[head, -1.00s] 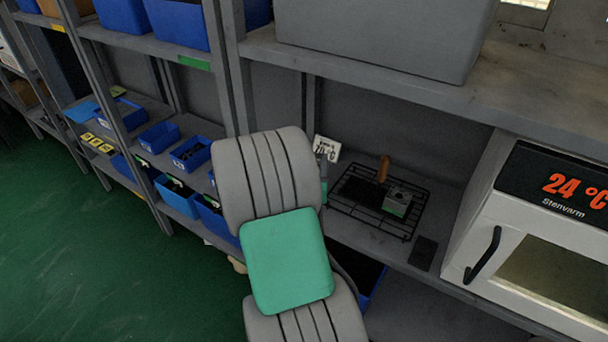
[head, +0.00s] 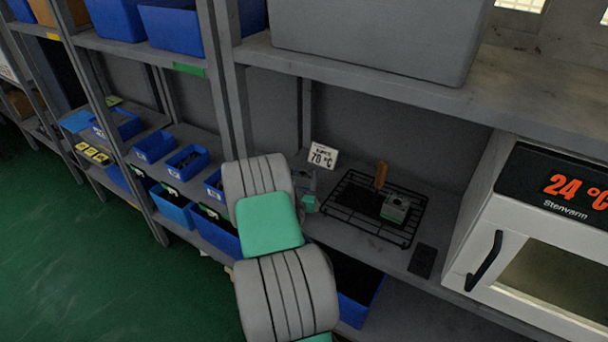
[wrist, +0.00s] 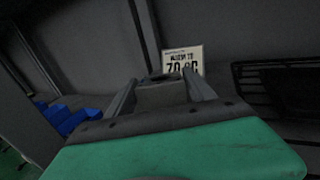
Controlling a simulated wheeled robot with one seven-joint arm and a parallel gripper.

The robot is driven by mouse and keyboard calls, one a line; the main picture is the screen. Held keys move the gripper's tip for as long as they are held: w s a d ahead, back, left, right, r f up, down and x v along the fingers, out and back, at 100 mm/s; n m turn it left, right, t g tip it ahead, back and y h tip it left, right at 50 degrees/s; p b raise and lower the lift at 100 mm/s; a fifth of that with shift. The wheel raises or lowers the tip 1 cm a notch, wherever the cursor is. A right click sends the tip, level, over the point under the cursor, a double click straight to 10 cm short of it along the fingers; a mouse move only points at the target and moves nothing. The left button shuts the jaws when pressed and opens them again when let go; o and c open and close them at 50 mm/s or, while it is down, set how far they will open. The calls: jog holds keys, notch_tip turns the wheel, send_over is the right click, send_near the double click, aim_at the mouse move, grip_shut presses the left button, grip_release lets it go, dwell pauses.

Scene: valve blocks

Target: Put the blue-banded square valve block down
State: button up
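My gripper (wrist: 162,92) is shut on a grey square valve block (wrist: 160,96), which has a dark round opening on top and sits between the two fingers. In the head view my gripper (head: 306,186) is partly hidden behind my arm, at the left of the wire rack and below the sign. I cannot tell whether the held block touches the shelf (head: 395,262). Another grey block (head: 396,208), with a greenish band, sits on the black wire rack (head: 347,217).
A 70 °C sign (head: 323,156) stands behind my gripper. A wooden-handled tool (head: 381,174) is at the rack. A dark flat object (head: 422,261) lies before the white oven (head: 490,240), which reads 24 °C. Blue bins (head: 187,161) fill shelves at left. A shelf post (head: 222,90) rises left of my arm.

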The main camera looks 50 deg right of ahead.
jog(key=o, duration=0.3)
jog(key=shift+r, duration=0.2)
jog(key=b+v, duration=0.4)
jog(key=v, duration=0.7)
jog(key=shift+w+f, duration=0.1)
jog(key=shift+w, duration=0.05)
jog(key=shift+s+a, duration=0.3)
jog(key=shift+a, duration=0.15)
